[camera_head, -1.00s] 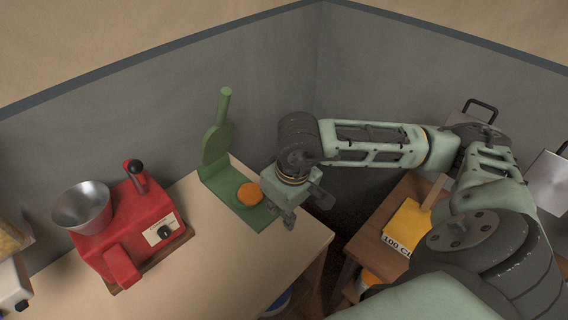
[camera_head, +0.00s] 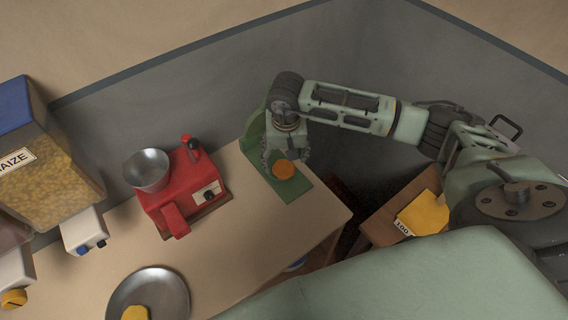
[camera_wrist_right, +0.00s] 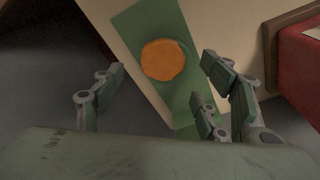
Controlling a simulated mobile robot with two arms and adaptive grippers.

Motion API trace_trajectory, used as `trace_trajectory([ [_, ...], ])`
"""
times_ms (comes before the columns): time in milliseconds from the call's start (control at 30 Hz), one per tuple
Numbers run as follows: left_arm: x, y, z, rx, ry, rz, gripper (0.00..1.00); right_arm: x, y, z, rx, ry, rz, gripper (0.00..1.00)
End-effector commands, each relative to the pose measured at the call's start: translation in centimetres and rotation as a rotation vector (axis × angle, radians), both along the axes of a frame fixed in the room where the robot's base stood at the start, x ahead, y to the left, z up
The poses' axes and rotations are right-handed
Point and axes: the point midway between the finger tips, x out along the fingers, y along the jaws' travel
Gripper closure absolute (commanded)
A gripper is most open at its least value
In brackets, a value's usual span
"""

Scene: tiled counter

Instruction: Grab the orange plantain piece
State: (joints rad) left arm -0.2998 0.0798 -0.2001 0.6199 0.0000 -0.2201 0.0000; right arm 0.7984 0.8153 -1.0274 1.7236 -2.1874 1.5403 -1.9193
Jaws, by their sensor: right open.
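The orange plantain piece (camera_head: 284,169) is a round disc on the green base of a press (camera_head: 296,190) near the counter's right end. In the right wrist view the plantain piece (camera_wrist_right: 163,60) lies ahead of the fingers, between their left and right sides. My right gripper (camera_head: 284,157) hangs just behind the piece in the head view, partly in front of the press's upright part. In the wrist view its fingers (camera_wrist_right: 160,92) are spread and empty. My left gripper is not in view.
A red machine (camera_head: 186,192) with a metal bowl (camera_head: 147,170) stands left of the press. A maize dispenser (camera_head: 45,180) and a metal plate (camera_head: 148,289) with a yellow piece are further left. A grey wall (camera_head: 225,85) rises behind.

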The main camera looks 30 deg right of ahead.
Motion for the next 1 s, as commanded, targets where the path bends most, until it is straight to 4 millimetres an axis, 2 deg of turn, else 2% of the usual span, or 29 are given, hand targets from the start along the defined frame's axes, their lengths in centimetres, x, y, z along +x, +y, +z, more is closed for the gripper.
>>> trace_trajectory([
  [200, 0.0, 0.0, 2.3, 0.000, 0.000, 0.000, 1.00, 0.3, -0.2, -2.5, 0.001, 0.005, 0.001, 0.33],
  [400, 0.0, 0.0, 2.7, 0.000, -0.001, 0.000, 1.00, 0.7, -0.3, -4.9, 0.001, 0.000, 0.002, 0.33],
  [667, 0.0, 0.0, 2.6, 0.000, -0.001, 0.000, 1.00, 0.7, -0.4, -5.2, 0.000, -0.001, 0.003, 0.33],
  [1000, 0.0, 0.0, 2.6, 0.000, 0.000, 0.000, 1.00, 0.7, -0.4, -5.1, 0.001, -0.002, 0.003, 0.63],
])
